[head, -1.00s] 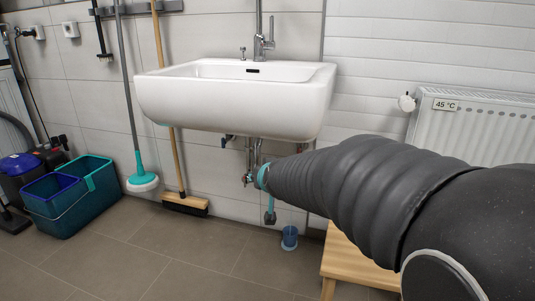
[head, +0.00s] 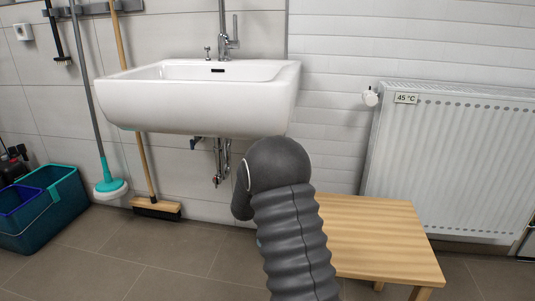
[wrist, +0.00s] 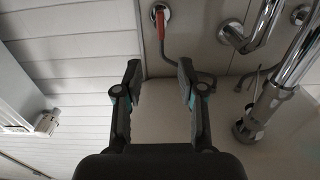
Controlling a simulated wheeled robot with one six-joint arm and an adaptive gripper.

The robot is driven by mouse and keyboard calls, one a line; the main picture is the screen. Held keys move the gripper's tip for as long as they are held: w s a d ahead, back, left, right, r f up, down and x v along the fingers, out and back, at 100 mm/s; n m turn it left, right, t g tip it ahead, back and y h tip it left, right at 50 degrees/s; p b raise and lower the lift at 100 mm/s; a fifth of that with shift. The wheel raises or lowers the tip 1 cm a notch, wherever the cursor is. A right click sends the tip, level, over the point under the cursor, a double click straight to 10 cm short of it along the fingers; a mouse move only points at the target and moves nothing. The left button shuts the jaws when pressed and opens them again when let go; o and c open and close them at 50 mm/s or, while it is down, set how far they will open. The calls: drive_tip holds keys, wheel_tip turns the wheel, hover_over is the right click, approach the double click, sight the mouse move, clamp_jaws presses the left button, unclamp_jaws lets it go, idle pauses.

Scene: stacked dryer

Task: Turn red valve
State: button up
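The red valve (wrist: 160,22) is a small red lever on a round chrome fitting at the wall, seen at the top of the wrist view. A thin grey pipe runs from it. My gripper (wrist: 159,72) is open and empty in the wrist view. The valve lies beyond the gap between its fingertips, apart from them. In the head view my arm hides the gripper.
The white sink (head: 198,100) is above the pipes. A chrome drain pipe (wrist: 282,78) stands right of the gripper in the wrist view. A wooden stool (head: 375,238) and a radiator (head: 455,165) are to the right. A broom (head: 156,208) leans left.

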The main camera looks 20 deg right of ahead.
drive_tip(key=x, duration=1.3)
drive_tip(key=shift+w+d, duration=0.1)
clamp_jaws()
